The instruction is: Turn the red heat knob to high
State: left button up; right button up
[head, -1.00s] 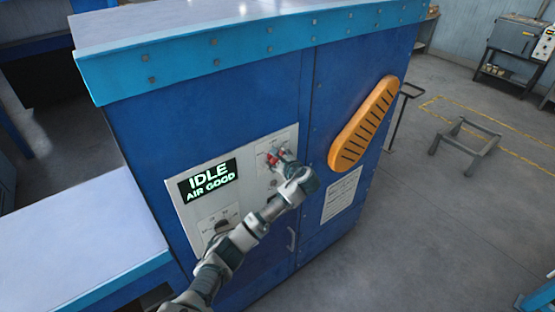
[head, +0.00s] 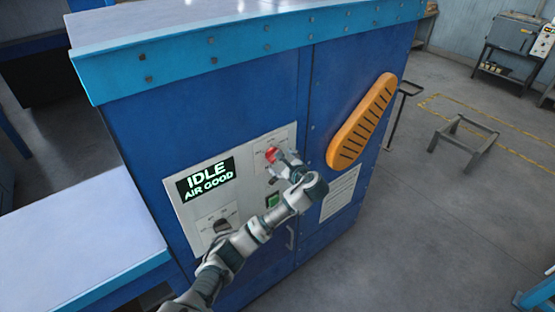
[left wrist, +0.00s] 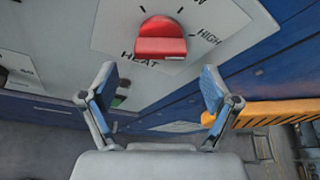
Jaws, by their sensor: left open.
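The red heat knob (head: 271,155) is on the light control panel of the blue dryer. In the left wrist view the knob (left wrist: 161,38) shows near the top centre, with the labels HEAT below it and HIGH to its right. Its wide bar lies roughly level in that view. My left gripper (head: 284,163) is just beside the knob in the head view. In the left wrist view its two fingers (left wrist: 158,88) are spread apart and empty, with the knob beyond them and apart from them. My right gripper is out of view.
The panel also has a display (head: 207,179) reading IDLE AIR GOOD, a dark lower dial (head: 221,226) and a green button (head: 272,200). An orange slotted part (head: 362,122) sticks out to the right. A pale flat surface (head: 70,240) lies at the left.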

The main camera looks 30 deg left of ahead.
pick_arm(q)
jog(key=v, duration=0.7)
jog(key=shift+f, duration=0.2)
jog(key=shift+w+a, duration=0.1)
